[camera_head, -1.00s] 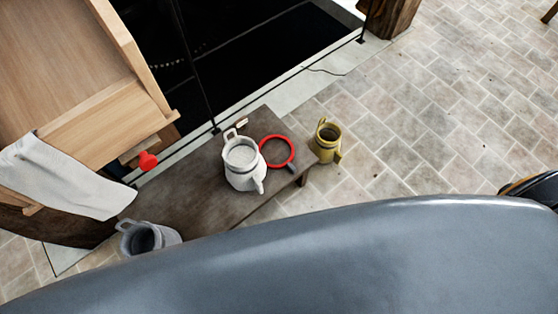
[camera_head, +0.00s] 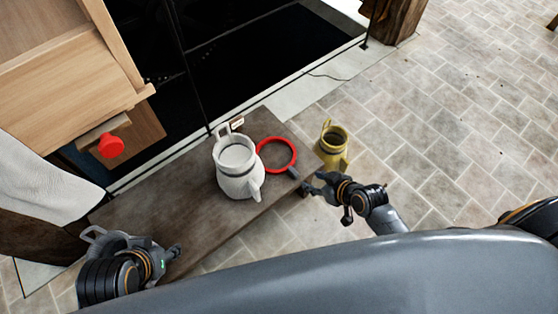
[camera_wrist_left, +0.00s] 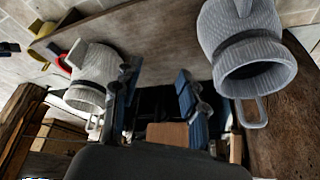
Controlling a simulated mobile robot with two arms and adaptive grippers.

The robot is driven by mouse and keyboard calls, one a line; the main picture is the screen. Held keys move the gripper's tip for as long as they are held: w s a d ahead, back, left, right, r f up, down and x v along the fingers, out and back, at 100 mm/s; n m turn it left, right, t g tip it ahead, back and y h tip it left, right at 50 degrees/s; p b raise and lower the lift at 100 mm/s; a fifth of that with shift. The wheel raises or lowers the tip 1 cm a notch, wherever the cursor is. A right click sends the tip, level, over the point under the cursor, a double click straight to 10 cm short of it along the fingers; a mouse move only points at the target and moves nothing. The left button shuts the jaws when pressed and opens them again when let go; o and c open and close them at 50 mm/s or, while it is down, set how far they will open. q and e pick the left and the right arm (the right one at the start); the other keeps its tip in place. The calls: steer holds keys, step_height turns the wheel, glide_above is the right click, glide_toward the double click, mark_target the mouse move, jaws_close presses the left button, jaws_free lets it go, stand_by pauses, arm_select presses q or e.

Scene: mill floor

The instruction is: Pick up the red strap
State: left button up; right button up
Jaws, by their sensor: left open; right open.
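The red strap (camera_head: 292,147) looks like a red ring with a dark end piece, lying on the dark wooden bench (camera_head: 165,205) right beside a white jug (camera_head: 237,170). In the left wrist view the strap (camera_wrist_left: 62,62) is partly hidden behind the white jug (camera_wrist_left: 90,78). My right gripper (camera_head: 312,186) is open and empty, just below and right of the strap, near the bench's end and apart from the strap. My left gripper (camera_head: 174,256) is open and empty at the bench's near left, far from the strap. Its fingers (camera_wrist_left: 158,90) show apart in the left wrist view.
A yellow jug (camera_head: 333,148) stands right of the strap. A grey jug (camera_head: 93,234) is partly hidden behind my left gripper; it shows large in the left wrist view (camera_wrist_left: 240,40). Tiled floor is clear right.

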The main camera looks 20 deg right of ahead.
mark_target(296, 174)
arm_select(q)
steer(key=w+d+r+t+h+b, duration=0.1)
steer(key=w+d+r+t, duration=0.1)
steer(key=w+r+t, duration=0.3)
steer(key=w+d+r+t+h+b, duration=0.1)
steer(key=w+d+t+b, duration=0.1)
steer(key=w, duration=0.4)
arm_select(e)
steer(key=x, duration=0.7)
steer(key=shift+f, duration=0.1)
steer(key=shift+w+f, duration=0.25)
steer(key=shift+w+f+b, duration=0.65)
steer(key=shift+w+f, duration=0.05)
steer(key=shift+f, duration=0.2)
steer(key=shift+b+x, duration=0.6)
steer(key=shift+x, duration=0.5)
arm_select(q)
steer(key=w+d+r+t+h, duration=0.1)
steer(key=w+r+t, duration=0.1)
steer(key=r+t, duration=0.2)
steer(key=w+d+r+t+h, duration=0.1)
steer(key=r+t, duration=0.3)
steer(key=r, duration=0.5)
steer(key=shift+w+d+m+h, duration=0.3)
steer(key=shift+w+d+m, duration=0.05)
steer(key=shift+m, duration=0.05)
arm_select(e)
steer(key=shift+w+a+f, duration=0.1)
steer(key=shift+w, duration=0.05)
steer(key=shift+c, duration=0.3)
